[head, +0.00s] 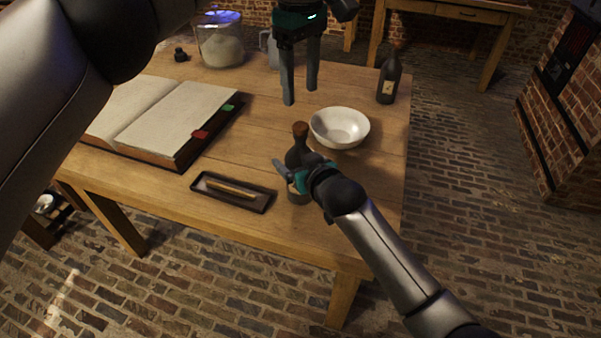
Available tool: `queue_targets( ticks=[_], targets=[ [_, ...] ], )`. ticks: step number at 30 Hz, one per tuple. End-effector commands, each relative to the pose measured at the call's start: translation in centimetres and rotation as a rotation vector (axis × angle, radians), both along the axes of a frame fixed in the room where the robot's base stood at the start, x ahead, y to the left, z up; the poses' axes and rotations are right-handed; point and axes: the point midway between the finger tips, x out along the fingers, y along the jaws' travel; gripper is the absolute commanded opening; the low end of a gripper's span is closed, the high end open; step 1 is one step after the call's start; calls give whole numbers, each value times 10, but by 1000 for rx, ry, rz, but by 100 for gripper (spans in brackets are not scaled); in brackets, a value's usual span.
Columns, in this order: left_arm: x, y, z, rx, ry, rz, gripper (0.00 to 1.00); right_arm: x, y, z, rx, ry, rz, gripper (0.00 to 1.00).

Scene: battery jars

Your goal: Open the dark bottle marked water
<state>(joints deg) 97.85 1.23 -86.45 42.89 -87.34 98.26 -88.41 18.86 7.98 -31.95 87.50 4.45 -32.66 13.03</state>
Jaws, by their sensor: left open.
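A dark bottle with a cork stopper (300,129) stands upright near the front right of the wooden table (345,215). Its neck and shoulder (297,153) show, while its lower body is partly hidden by my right gripper (289,175). The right gripper's fingers are around the body and appear shut on it. My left gripper (299,94) points down, open and empty, above the table behind the bottle and left of the bowl. A second dark bottle (388,78) with a pale label stands at the back right. I cannot read either bottle's marking.
A white bowl (340,127) sits behind and right of the corked bottle. A dark tray (233,191) lies to its left, with an open book (160,112) beyond.

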Motion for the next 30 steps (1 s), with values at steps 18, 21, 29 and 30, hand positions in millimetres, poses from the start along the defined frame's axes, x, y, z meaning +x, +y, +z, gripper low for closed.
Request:
queue_targets(
  ticks=[18,21,29,30],
  targets=[
    [0,0,0,0,0,0,62,0,0,0,0,1,0,17],
    [0,0,0,0,0,0,62,0,0,0,0,1,0,6],
    [0,0,0,0,0,0,67,0,0,0,-1,1,0,0],
    [0,0,0,0,0,3,72,0,0,-1,-1,1,0,0]
  ],
)
